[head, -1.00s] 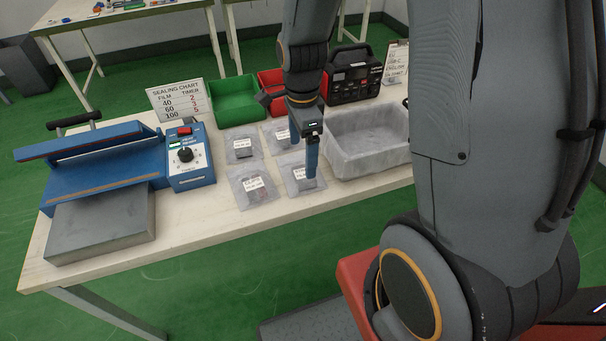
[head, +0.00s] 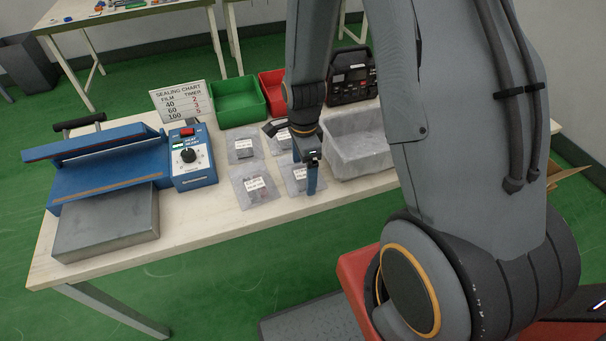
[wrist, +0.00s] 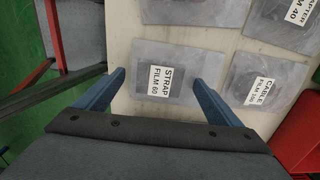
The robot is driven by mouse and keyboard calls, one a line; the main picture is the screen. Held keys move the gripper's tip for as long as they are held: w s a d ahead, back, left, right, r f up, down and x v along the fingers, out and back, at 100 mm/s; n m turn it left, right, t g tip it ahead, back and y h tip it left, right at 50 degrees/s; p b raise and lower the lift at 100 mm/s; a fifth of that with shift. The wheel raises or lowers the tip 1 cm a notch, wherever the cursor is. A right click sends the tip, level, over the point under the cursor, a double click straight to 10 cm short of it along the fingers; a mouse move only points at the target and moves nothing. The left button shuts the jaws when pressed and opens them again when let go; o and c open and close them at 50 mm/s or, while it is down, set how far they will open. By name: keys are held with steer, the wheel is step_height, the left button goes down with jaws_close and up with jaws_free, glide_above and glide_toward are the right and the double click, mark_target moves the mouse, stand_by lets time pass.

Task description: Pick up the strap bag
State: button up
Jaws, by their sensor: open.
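The strap bag (wrist: 162,78) is a clear flat bag with a dark item and a white label reading STRAP FILM 60. It lies flat on the pale worktable. In the head view it is the front right bag (head: 291,183), partly hidden by my gripper (head: 312,188). In the wrist view my gripper (wrist: 160,82) is open, with one blue finger on each side of the bag's near part. Nothing is held. The height of the fingertips above the table is hard to tell.
The cable bag (wrist: 256,80) and two other bags lie close by. A grey bin (head: 358,150) stands right of my gripper, with green (head: 238,103) and red (head: 270,92) bins behind. A blue heat sealer (head: 105,165) fills the table's left.

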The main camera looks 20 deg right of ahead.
steer(key=c, duration=1.1)
steer(key=shift+r, duration=0.1)
steer(key=shift+c, duration=0.2)
